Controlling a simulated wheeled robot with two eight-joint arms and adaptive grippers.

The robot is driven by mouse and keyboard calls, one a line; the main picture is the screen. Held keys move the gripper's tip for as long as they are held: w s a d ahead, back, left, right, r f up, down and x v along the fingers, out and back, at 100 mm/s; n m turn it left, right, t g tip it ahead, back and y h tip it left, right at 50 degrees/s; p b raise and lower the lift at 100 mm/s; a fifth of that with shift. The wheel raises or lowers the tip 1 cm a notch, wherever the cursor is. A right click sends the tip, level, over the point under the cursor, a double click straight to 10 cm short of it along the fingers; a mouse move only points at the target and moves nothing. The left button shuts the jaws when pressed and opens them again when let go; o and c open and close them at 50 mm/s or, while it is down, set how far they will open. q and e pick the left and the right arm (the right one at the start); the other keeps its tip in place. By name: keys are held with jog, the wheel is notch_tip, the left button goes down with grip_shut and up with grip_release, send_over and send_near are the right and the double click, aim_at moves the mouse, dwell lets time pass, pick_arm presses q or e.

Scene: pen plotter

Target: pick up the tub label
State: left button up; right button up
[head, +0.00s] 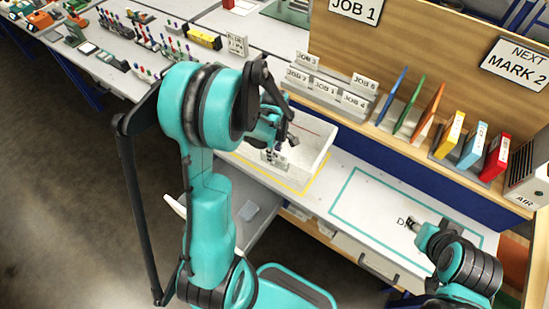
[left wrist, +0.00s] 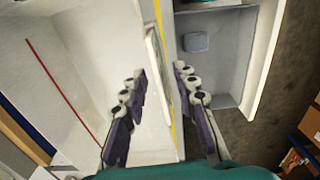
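The tub label looks like a pale upright card (left wrist: 160,65) at the rim of the white tub (left wrist: 85,45) in the left wrist view. In the head view the tub (head: 318,150) stands on the bench, and my left gripper (head: 272,153) is lowered at its near left wall. The gripper's fingers are apart, one on each side of the card, with a visible gap; I see no firm contact. In the head view the label is largely hidden by the gripper. My right gripper (head: 411,224) is low over the bench on the right; its fingers are too small to judge.
Job cards (head: 325,88) stand behind the tub. Coloured folders (head: 450,135) stand at the back right. A teal outlined area (head: 360,195) on the bench is mostly clear. An open grey drawer or bin (left wrist: 215,60) lies below the bench edge.

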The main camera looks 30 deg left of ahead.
pick_arm(q)
grip_shut()
jog(key=shift+r, duration=0.1)
